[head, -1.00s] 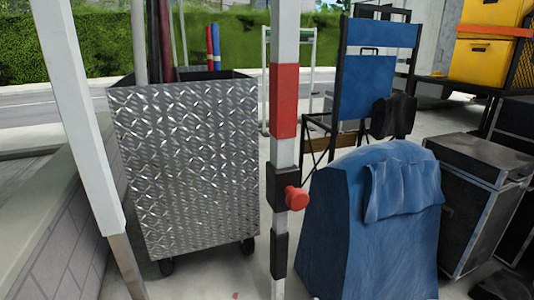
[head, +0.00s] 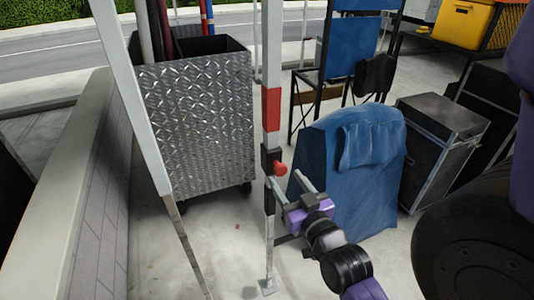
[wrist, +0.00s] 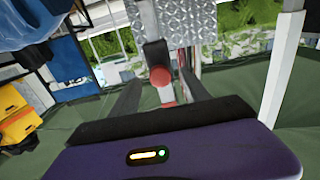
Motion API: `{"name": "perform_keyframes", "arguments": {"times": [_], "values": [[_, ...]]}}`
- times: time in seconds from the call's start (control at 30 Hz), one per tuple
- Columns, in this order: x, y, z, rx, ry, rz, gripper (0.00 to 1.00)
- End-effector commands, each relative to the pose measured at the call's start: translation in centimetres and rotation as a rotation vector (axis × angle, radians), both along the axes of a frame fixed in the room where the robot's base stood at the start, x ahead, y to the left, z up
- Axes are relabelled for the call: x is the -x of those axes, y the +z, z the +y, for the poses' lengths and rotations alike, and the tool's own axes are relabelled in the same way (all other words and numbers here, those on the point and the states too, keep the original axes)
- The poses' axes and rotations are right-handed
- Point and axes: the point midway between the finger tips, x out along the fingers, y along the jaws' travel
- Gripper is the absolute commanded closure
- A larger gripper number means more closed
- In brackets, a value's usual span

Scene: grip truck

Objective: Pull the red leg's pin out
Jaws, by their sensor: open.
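The leg with the red band (head: 271,110) is a pale upright post with a black collar (head: 268,158) below the band. The pin's red round knob (head: 281,168) sticks out of the collar's right side. My gripper (head: 284,178) is open, its two fingers pointing at the knob from the lower right. In the wrist view the knob (wrist: 160,76) appears between the two finger ends, with a gap on each side. I cannot tell whether the finger ends reach past it. The pin's shaft is hidden behind the knob.
A plain white leg (head: 135,100) stands to the left. Behind is a diamond-plate metal cart (head: 195,120) holding poles. A blue draped object (head: 345,185) stands close to the right of my gripper, with a black case (head: 435,140) beyond. A low wall (head: 85,190) runs along the left.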

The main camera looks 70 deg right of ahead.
Motion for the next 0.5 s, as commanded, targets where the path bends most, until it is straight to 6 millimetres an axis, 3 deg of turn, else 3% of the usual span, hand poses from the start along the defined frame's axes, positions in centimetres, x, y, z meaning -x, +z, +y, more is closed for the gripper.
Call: {"name": "perform_keyframes", "arguments": {"times": [0.23, 0.5], "values": [[-0.3, 0.9, -1.2, 0.002, -0.013, -0.003, 0.46], [-2.7, 1.0, -3.9, 0.004, -0.013, -0.005, 0.46]]}}
